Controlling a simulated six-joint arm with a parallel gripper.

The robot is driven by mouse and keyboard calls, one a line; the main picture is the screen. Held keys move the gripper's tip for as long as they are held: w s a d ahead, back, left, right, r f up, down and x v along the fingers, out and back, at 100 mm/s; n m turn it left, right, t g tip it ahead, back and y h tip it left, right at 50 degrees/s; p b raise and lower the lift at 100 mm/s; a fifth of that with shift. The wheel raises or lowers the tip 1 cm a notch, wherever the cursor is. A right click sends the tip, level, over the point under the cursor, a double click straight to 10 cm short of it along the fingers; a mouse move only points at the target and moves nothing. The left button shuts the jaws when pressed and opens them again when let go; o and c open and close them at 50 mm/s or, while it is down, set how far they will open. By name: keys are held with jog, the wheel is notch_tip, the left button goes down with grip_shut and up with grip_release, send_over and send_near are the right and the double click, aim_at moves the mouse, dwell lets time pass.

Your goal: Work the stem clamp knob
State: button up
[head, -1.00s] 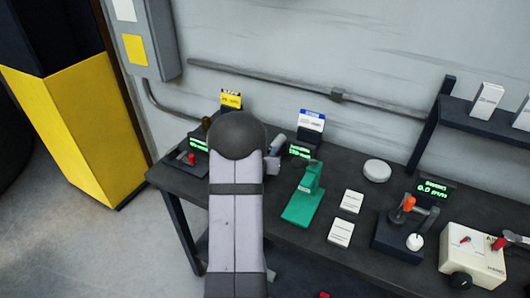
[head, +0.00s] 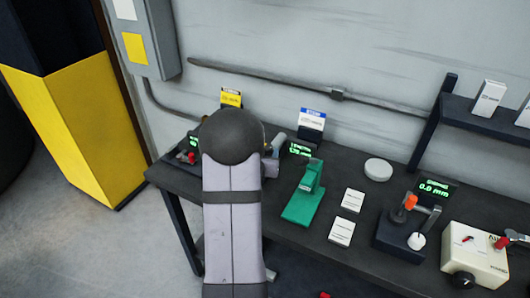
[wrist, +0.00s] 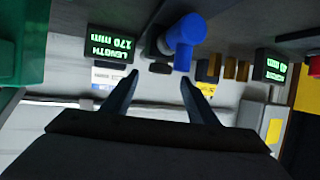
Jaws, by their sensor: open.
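In the wrist view, which looks upside down, my gripper (wrist: 160,78) is open with nothing between its two dark fingers. A blue knob-like part (wrist: 184,38) lies just beyond the fingertips, nearer the right finger. I cannot tell whether it is the stem clamp knob. A lit display (wrist: 111,43) reading LENGTH 170 mm is left of it. In the head view my arm hides the gripper and the blue part. A red knob (head: 190,157) shows on the device left of my arm.
A green stand (head: 305,195) stands right of my arm on the dark bench (head: 285,230). Further right are white cards (head: 341,232), a white disc (head: 378,169), a device with an orange knob (head: 411,201) and a cream box (head: 474,255).

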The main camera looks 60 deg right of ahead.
jog(key=shift+b+v, duration=0.35)
jog(key=shift+v, duration=1.55)
jog(key=w+a+f+n+t+y, duration=0.1)
jog(key=w+a+n+y, duration=0.15)
jog(key=w+a, duration=0.4)
jog(key=w+a+f+n+t+y, duration=0.1)
jog(key=w+a+f+n+y, duration=0.15)
jog(key=a, duration=0.75)
jog(key=w+a+f+n+t+y, duration=0.1)
jog(key=w+a+n+y, duration=0.15)
jog(key=w+a, duration=0.4)
jog(key=s+a+f+n+g+y, duration=0.1)
jog(key=s+a+n+y, duration=0.15)
jog(key=a, duration=0.55)
jog(key=s+a+f+n+g+y, duration=0.1)
jog(key=s+a+g+y, duration=0.15)
jog(key=a, duration=0.65)
jog(key=s+a+n+g, duration=0.3)
jog(key=s+a, duration=0.6)
jog(key=s, duration=0.2)
jog(key=shift+r+n, duration=0.3)
jog(key=shift+w+f+y, duration=0.1)
jog(key=shift+f+y, duration=0.05)
jog(key=shift+y, duration=0.1)
